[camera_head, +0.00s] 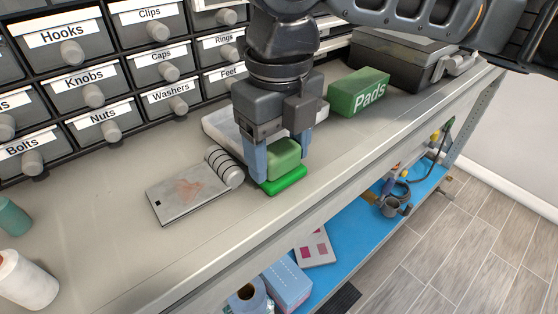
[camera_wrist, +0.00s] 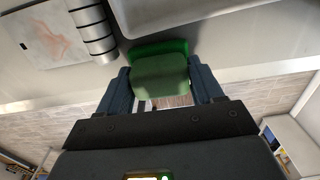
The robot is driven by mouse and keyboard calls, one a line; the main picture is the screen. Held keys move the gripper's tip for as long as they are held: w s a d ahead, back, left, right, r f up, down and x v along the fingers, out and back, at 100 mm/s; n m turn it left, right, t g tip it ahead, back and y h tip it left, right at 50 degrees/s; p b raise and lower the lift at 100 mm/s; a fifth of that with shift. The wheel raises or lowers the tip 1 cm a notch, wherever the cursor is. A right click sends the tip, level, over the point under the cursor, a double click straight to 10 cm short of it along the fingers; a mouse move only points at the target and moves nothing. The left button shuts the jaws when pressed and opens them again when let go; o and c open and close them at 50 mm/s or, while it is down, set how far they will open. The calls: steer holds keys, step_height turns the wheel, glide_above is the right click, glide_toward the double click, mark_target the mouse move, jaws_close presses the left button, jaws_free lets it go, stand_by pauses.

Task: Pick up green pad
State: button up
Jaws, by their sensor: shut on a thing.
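A green pad (camera_head: 284,158) is between the two blue fingers of my gripper (camera_head: 280,170). My gripper is shut on it, one finger on each side. The pad also shows between the fingers in the wrist view (camera_wrist: 161,77). A brighter green flat piece (camera_head: 284,184) lies just below the pad on the worktop; it shows behind the pad in the wrist view (camera_wrist: 158,48). Whether the pad and this piece touch, I cannot tell. A green box labelled "Pads" (camera_head: 358,93) stands to the right of my gripper.
A grey notebook-like plate with a ringed cylinder (camera_head: 188,191) lies left of the gripper. A white tray (camera_head: 222,127) is behind it. Labelled drawers (camera_head: 94,88) line the back left. A dark toolbox (camera_head: 390,57) stands at the back right.

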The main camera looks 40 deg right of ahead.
mark_target(278, 147)
steer(key=shift+c, duration=0.7)
steer(key=shift+r, duration=0.15)
step_height(278, 147, up, 4)
steer(key=shift+r, duration=0.1)
steer(key=s+d+r, duration=0.2)
steer(key=s+r, duration=0.1)
steer(key=s, duration=0.2)
steer(key=s+d+r+b, duration=0.1)
steer(key=s+d+r, duration=0.1)
steer(key=s, duration=0.3)
steer(key=shift+s+d+r, duration=0.3)
steer(key=shift+s+r, duration=0.1)
steer(key=shift+r, duration=0.35)
